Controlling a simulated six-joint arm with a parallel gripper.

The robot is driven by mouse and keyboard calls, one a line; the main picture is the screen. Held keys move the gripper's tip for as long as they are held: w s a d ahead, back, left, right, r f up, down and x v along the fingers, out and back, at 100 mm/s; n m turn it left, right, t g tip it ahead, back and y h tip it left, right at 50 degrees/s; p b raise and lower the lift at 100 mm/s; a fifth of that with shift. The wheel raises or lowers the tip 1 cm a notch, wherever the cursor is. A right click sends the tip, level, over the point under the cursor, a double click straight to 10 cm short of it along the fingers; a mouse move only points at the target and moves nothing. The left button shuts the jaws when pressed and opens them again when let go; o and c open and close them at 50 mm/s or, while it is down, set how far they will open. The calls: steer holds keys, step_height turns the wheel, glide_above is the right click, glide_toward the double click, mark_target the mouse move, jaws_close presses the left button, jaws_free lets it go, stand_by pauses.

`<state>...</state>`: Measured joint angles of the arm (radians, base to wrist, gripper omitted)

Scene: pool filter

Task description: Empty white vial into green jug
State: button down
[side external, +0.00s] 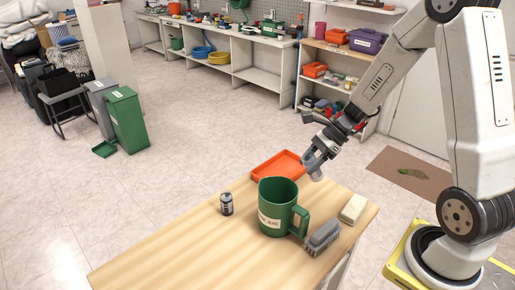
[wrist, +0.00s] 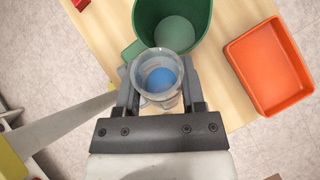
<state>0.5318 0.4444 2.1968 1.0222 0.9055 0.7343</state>
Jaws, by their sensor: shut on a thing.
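The white vial (wrist: 140,77) is between the fingers of my gripper (wrist: 160,98) in the wrist view. I look into its open mouth and see something blue inside. In the side view my gripper (side external: 315,160) is shut on the pale vial (side external: 316,174), above and to the right of the jug, over the table's far edge. The green jug (side external: 270,222) stands upright on the table with its handle to the right and a white label. In the wrist view the jug (wrist: 142,20) is just beyond the vial, open-topped, with a paler round floor inside.
An orange tray (side external: 261,173) lies behind the jug; it also shows in the wrist view (wrist: 236,60). A grey brush (side external: 322,238) and a pale block (side external: 353,208) lie right of the jug. A small dark can (side external: 226,204) stands left. The table's left front (side external: 165,255) is clear.

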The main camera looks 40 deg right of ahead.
steer(key=shift+w+a, duration=0.1)
steer(key=shift+w+a+f+m+g+h, duration=0.1)
steer(key=shift+w+a+f+g+h, duration=0.4)
steer(key=shift+g+h, duration=0.7)
steer(key=shift+w+a+f+m+g+h, duration=0.1)
steer(key=shift+a+f+g+h, duration=0.25)
steer(key=shift+f+g+h, duration=0.85)
steer(key=shift+w+a+f+m+g+h, duration=0.15)
steer(key=shift+w+a+g+h, duration=0.25)
steer(key=shift+h, duration=1.4)
steer(key=shift+s, duration=0.1)
steer(key=g+h, duration=0.2)
steer(key=shift+a+h, duration=0.3)
steer(key=shift+h, duration=0.1)
